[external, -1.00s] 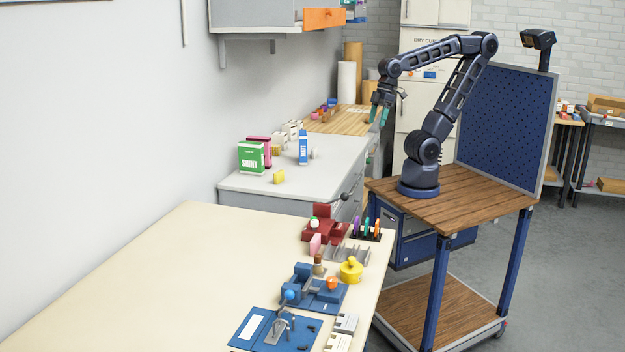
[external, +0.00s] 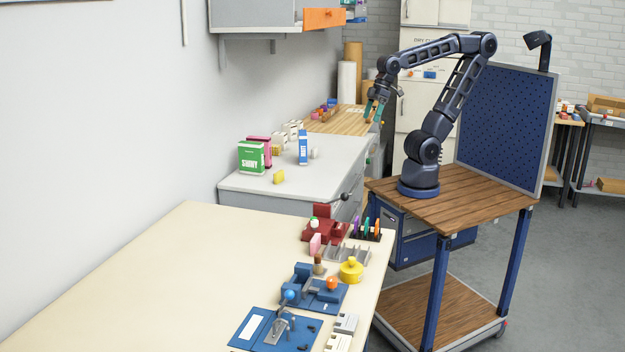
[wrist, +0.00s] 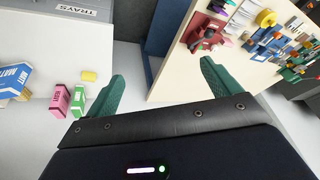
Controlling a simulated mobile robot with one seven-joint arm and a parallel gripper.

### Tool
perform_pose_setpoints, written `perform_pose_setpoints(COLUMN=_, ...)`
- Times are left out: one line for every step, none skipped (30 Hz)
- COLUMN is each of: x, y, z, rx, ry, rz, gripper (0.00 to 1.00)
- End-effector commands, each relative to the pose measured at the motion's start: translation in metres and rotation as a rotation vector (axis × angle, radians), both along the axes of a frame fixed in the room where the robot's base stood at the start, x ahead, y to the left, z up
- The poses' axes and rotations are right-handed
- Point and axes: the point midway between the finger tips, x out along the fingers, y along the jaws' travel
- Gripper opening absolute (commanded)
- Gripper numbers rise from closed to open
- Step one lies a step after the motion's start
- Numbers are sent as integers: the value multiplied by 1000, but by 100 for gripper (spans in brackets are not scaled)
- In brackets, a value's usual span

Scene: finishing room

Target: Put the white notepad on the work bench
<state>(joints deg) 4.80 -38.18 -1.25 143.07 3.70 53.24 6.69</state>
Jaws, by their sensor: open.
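My gripper (external: 374,113) is open and empty, raised in the air beside the grey counter and the wooden-topped bench. In the wrist view its two green fingers (wrist: 162,72) are spread wide with nothing between them. I cannot make out the white notepad for certain in either view. The long cream-topped bench (external: 150,270) fills the front left; the wooden-topped bench (external: 345,120) stands at the back. I cannot tell which is the work bench.
The grey counter (external: 240,184) holds a green box (external: 251,157), a blue-and-white box (external: 303,147) and a yellow block (external: 279,177). Fixtures such as a red vise (external: 322,228) crowd the cream bench's right edge; its left part is clear. A pegboard (external: 507,125) stands behind my arm.

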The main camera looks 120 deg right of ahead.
Motion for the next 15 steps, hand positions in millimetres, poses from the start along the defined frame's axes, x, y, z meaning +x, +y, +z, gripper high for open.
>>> perform_pose_setpoints(x=12, y=-11, z=0, rx=42, ry=11, rz=-85, gripper=89)
perform_pose_setpoints(x=19, y=-17, z=-1, rx=67, ry=15, rz=-136, gripper=89)
perform_pose_setpoints(x=28, y=-25, z=-1, rx=103, ry=18, rz=-206, gripper=89)
perform_pose_setpoints(x=35, y=-33, z=-1, rx=128, ry=20, rz=-258, gripper=89)
perform_pose_setpoints(x=41, y=-39, z=-1, rx=154, ry=23, rz=-310, gripper=89)
perform_pose_setpoints(x=49, y=-50, z=-2, rx=186, ry=27, rz=-380, gripper=89)
perform_pose_setpoints(x=55, y=-57, z=-3, rx=212, ry=28, rz=-433, gripper=89)
perform_pose_setpoints(x=62, y=-66, z=-4, rx=236, ry=29, rz=-485, gripper=89)
perform_pose_setpoints(x=69, y=-77, z=-5, rx=270, ry=32, rz=-558, gripper=89)
perform_pose_setpoints(x=74, y=-86, z=-6, rx=293, ry=33, rz=-610, gripper=89)
perform_pose_setpoints(x=80, y=-96, z=-8, rx=317, ry=34, rz=-664, gripper=89)
perform_pose_setpoints(x=86, y=-109, z=-10, rx=348, ry=34, rz=-735, gripper=89)
perform_pose_setpoints(x=91, y=-118, z=-12, rx=372, ry=35, rz=-789, gripper=89)
perform_pose_setpoints(x=95, y=-129, z=-14, rx=396, ry=35, rz=-844, gripper=89)
perform_pose_setpoints(x=101, y=-143, z=-17, rx=426, ry=35, rz=-917, gripper=89)
